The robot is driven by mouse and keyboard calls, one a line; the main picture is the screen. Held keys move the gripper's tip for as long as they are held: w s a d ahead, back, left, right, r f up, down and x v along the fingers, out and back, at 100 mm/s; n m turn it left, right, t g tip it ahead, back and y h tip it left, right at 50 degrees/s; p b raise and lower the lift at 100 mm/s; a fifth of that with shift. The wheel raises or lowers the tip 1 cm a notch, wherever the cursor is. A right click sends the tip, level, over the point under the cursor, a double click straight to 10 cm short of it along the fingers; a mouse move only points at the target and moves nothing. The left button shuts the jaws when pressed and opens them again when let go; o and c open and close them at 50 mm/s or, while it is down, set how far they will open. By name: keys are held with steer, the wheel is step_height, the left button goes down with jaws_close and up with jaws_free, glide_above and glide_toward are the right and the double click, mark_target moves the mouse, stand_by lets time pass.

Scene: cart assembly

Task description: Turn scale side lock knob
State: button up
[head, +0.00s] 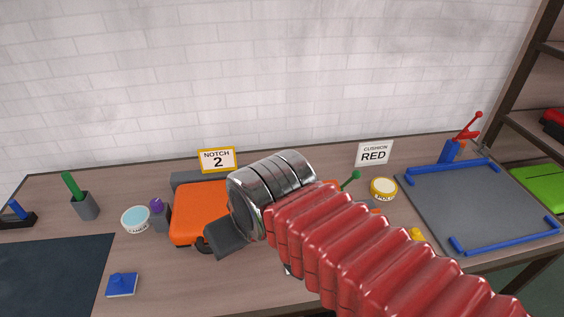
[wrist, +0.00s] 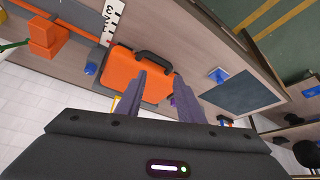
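A green knob on a stem (head: 352,178) shows just right of my wrist in the head view. In the wrist view a green piece (wrist: 14,45) sticks out beside an orange block (wrist: 46,36) at the far left. A white strip with black marks (wrist: 112,20), like a scale, lies near it, beside an orange bar. I cannot tell for certain which part is the side lock knob. My gripper (wrist: 159,76) is open and empty, its two dark fingers apart above an orange case (wrist: 140,82) with a dark handle. My arm hides part of this area in the head view.
Left are a purple-topped holder (head: 159,213), a light blue tub (head: 136,219), a blue block (head: 122,284) and a dark mat (head: 50,270). Right are a yellow tub (head: 383,188) and a grey board (head: 470,205) with blue rails. Signs read NOTCH 2 (head: 217,160) and CUSHION RED (head: 374,153).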

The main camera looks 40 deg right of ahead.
steer(key=shift+o, duration=0.6)
steer(key=shift+w+d+r, duration=0.15)
steer(key=shift+w, duration=0.15)
steer(key=w+d+g, duration=0.3)
steer(key=w+d, duration=0.7)
steer(key=w, duration=0.2)
steer(key=w+d+f+g, duration=0.1)
steer(key=w+d+f, duration=0.1)
steer(key=d, duration=0.2)
steer(key=w+d+f, duration=0.3)
steer(key=d, duration=0.2)
steer(key=w+d+f+g, duration=0.1)
steer(key=w+d+f, duration=0.2)
steer(key=d, duration=0.1)
steer(key=shift+d+m+g, duration=0.3)
steer(key=shift+d, duration=0.05)
